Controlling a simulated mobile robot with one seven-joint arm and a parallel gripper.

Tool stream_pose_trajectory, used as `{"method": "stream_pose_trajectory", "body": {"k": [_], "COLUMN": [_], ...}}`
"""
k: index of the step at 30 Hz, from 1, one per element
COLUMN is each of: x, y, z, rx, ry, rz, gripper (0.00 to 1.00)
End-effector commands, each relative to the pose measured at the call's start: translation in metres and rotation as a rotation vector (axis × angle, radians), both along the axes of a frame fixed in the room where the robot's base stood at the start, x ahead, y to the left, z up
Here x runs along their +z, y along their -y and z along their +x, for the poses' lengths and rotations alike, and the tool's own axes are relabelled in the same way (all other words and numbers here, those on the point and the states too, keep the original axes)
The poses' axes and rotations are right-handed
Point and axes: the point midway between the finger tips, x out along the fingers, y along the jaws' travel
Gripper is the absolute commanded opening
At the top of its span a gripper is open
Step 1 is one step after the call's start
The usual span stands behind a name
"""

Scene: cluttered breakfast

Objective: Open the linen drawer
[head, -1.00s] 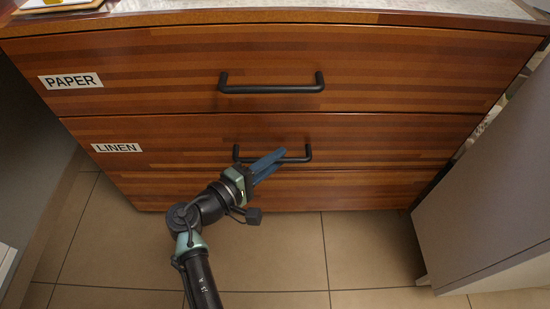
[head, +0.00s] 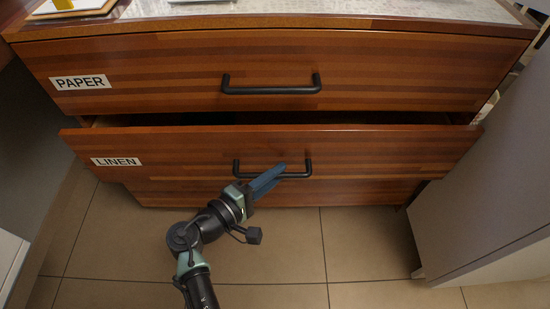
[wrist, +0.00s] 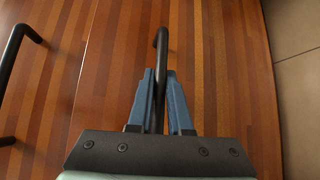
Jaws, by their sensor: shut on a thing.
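The linen drawer (head: 380,146) is the middle wooden drawer, with a white LINEN label (head: 116,162) at its left. It stands partly pulled out, with a dark gap above its front; its contents are hidden. Its black bar handle (head: 297,175) runs across the middle of the front. My gripper (head: 274,177) has blue fingers shut on this handle. In the wrist view the handle (wrist: 161,45) passes between the two fingers (wrist: 159,95).
The paper drawer (head: 400,73) above is shut and has its own black handle (head: 271,90). A grey cabinet (head: 490,170) stands close at the right, near the linen drawer's right end. Tiled floor (head: 330,250) lies clear in front.

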Motion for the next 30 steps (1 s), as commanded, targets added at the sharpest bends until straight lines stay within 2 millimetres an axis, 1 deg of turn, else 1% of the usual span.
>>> {"method": "stream_pose_trajectory", "body": {"k": [1, 5, 12, 18, 24, 30], "x": [0.005, 0.006, 0.005, 0.004, 0.002, 0.001], "y": [-0.001, -0.001, -0.001, -0.001, -0.001, -0.001], "z": [-0.013, -0.046, -0.111, -0.155, -0.184, -0.198], "rx": [0.002, 0.002, 0.003, 0.003, 0.002, 0.002], "ry": [-0.007, -0.008, -0.007, -0.006, -0.003, -0.001], "rz": [-0.003, -0.004, -0.002, -0.002, -0.001, 0.000], "gripper": [0.00, 0.00, 0.00, 0.00, 0.00, 0.00]}}
